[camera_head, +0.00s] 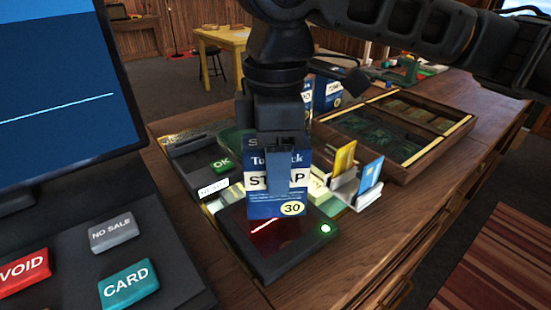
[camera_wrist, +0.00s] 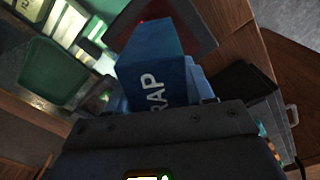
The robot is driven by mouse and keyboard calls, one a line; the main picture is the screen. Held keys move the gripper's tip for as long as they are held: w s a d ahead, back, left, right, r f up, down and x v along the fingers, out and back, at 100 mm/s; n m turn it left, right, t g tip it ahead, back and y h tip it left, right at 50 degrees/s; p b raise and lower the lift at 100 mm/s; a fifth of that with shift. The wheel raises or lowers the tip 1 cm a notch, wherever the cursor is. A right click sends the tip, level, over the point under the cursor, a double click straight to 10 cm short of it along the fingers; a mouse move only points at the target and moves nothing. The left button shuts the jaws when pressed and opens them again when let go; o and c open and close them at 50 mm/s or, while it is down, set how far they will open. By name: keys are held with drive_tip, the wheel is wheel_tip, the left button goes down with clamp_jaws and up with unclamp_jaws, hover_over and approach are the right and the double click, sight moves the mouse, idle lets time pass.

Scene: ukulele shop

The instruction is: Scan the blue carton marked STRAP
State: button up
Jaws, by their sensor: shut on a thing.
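The blue carton marked STRAP (camera_head: 262,204) stands upright in my gripper (camera_head: 288,172), just over the black scanner (camera_head: 278,248) on the counter. My gripper is shut on the carton's upper part and hides part of its label. A red line shows on the scanner's dark glass by the carton's foot, and a green light glows at the scanner's right corner. I cannot tell whether the carton touches the glass. In the wrist view the carton (camera_wrist: 152,62) reaches out from the gripper (camera_wrist: 165,118), with the letters RAP showing.
A till with VOID, NO SALE and CARD keys (camera_head: 113,232) and a screen (camera_head: 60,90) stand at left. A card reader with an OK key (camera_head: 222,165) is behind the scanner. A card holder (camera_head: 355,190) stands at right, before a wooden display case (camera_head: 400,170). More blue cartons (camera_head: 328,95) stand behind.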

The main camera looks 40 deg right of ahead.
wheel_tip(320, 180, up, 9)
drive_tip(key=p, duration=0.9)
drive_tip(key=shift+r, duration=0.15)
drive_tip(key=shift+d, duration=0.1)
